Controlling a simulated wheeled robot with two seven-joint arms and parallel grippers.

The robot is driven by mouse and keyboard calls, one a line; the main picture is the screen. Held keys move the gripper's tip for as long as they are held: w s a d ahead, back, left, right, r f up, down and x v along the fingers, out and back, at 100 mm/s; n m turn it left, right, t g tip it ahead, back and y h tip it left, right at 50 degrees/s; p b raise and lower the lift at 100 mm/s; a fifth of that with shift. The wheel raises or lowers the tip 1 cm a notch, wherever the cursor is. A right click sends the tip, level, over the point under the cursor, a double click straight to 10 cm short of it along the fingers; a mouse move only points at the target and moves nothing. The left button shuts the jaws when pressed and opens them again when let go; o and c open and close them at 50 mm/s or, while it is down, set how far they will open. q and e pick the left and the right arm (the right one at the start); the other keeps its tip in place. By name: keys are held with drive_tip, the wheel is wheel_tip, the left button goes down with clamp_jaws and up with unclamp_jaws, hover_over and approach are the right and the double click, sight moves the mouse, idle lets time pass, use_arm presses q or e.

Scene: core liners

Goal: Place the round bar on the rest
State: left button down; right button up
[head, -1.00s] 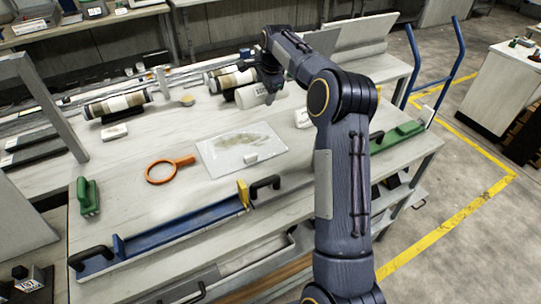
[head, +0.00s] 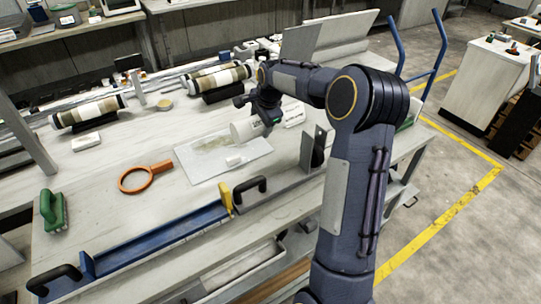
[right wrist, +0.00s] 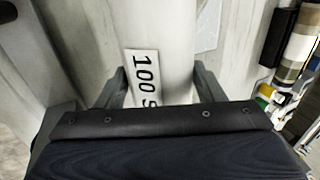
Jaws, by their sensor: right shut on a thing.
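The round bar is a thick white cylinder (head: 241,131) in the head view, above the back of the clear sheet. My right gripper (head: 266,119) is shut around it, and my wrist hides its middle. In the right wrist view the white bar (right wrist: 158,25) runs between both fingers of my right gripper (right wrist: 160,85), with a "100 S" label partly cut off by the gripper body. Black cradles stand at the back, one under a banded core (head: 222,96) and one under another at left. I cannot tell which support is the rest. My left gripper is out of view.
A clear sheet (head: 205,158) with a small white roll lies mid-table. An orange magnifier (head: 135,180), a green-handled tool (head: 52,210) and a long blue trough (head: 160,237) lie nearer. A grey upright plate (head: 308,148) stands right of the sheet. The left-middle tabletop is mostly clear.

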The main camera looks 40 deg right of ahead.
drive_tip(key=s+f, duration=0.2)
drive_tip(key=f, duration=0.1)
drive_tip(key=s+f, duration=0.3)
drive_tip(key=shift+s+a, duration=0.2)
drive_tip(key=shift+s, duration=0.15)
drive_tip(key=shift+f+p, duration=0.35)
drive_tip(key=shift+f, duration=1.25)
drive_tip(key=shift+f, duration=0.1)
drive_tip(key=o, duration=0.9)
drive_tip(key=shift+f, duration=0.15)
drive_tip(key=o, duration=0.4)
drive_tip(key=shift+o, duration=0.2)
